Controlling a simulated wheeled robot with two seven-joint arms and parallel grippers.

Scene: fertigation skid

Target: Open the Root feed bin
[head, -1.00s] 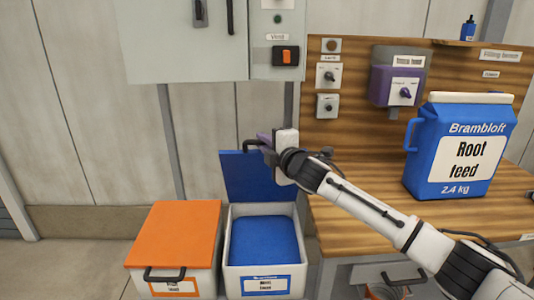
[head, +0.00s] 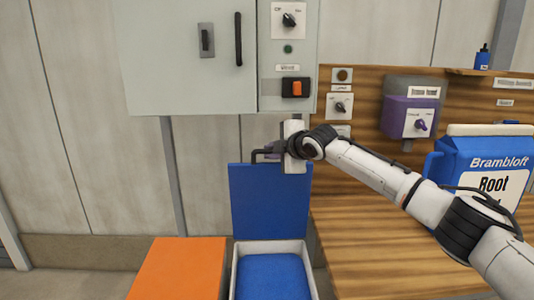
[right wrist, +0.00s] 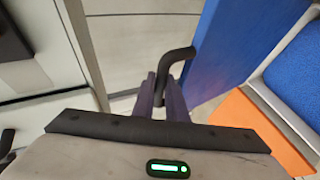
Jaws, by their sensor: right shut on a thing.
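The white Root feed bin (head: 313,282) stands at the bottom middle of the head view, with blue contents (head: 272,278) inside. Its blue lid (head: 270,202) stands raised, roughly upright, at the back of the bin. My right gripper (head: 272,149) is at the top edge of the lid, shut on the lid's black handle (head: 258,155). In the right wrist view, the purple fingers (right wrist: 162,95) close around the dark handle (right wrist: 178,57), beside the blue lid (right wrist: 235,45). The bin's front label is below the head view. My left gripper is not in view.
An orange-lidded bin (head: 180,270) stands to the left, lid shut. A grey cabinet (head: 185,60) hangs above and behind. The wooden bench (head: 370,240) is on the right, bearing a blue Brambloft Root feed jug (head: 485,165).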

